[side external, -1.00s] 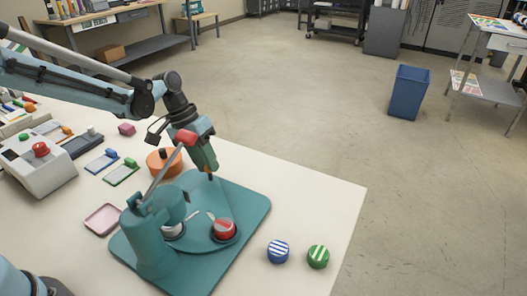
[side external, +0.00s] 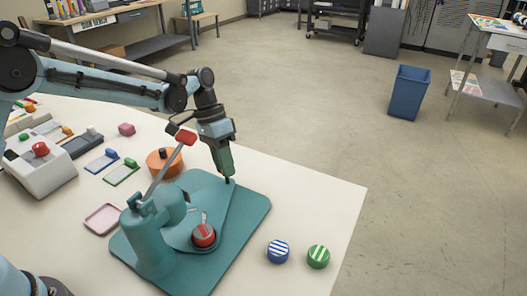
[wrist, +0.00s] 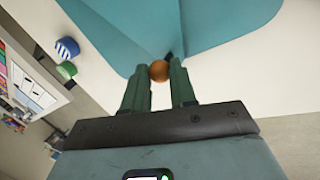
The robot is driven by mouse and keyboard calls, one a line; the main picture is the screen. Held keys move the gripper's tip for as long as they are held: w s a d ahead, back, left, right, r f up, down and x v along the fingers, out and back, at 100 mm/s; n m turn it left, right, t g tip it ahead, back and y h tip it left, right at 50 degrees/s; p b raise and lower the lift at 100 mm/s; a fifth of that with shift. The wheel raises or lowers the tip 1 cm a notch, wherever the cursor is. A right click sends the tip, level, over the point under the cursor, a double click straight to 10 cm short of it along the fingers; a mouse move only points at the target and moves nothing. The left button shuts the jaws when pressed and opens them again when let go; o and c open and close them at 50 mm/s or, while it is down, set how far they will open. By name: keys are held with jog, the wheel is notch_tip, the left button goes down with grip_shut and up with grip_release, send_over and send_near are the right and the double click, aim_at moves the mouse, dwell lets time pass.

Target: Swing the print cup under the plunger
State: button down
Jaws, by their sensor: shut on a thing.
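The teal press (side external: 155,245) stands on a teal base at the table's front. Its swing plate (side external: 215,215) carries a red-topped cup (side external: 204,236) in a grey ring, in front of and to the right of the press head (side external: 173,205). The plunger's underside is hidden, so I cannot tell whether the cup is under it. No second cup shows now. My gripper (side external: 228,179) is at the plate's far corner. In the wrist view, my gripper (wrist: 160,83) is shut on an orange-brown knob (wrist: 159,71) between its fingers.
The press lever's red handle (side external: 185,137) rises close to my wrist. An orange round container (side external: 160,161) stands behind the base. Blue-striped (side external: 278,251) and green-striped (side external: 318,256) round pieces stand to its right. A pink tray (side external: 102,219) lies left.

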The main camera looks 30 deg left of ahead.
jog(key=shift+s+d+m+g+y, duration=0.15)
jog(key=shift+d+m+g+y, duration=0.35)
jog(key=shift+d+m, duration=1.3)
jog(key=shift+s+d+m+g+y, duration=0.3)
jog(key=shift+d+m, duration=0.3)
jog(key=shift+m, duration=0.4)
jog(key=shift+s+d+m+g+y, duration=0.15)
jog(key=shift+s+d+m, duration=0.3)
jog(key=shift+m, duration=0.55)
jog(key=shift+d, duration=0.25)
jog(key=c, duration=0.9)
grip_release()
jog(key=shift+r, duration=0.1)
jog(key=v, duration=1.2)
jog(key=shift+a, duration=0.1)
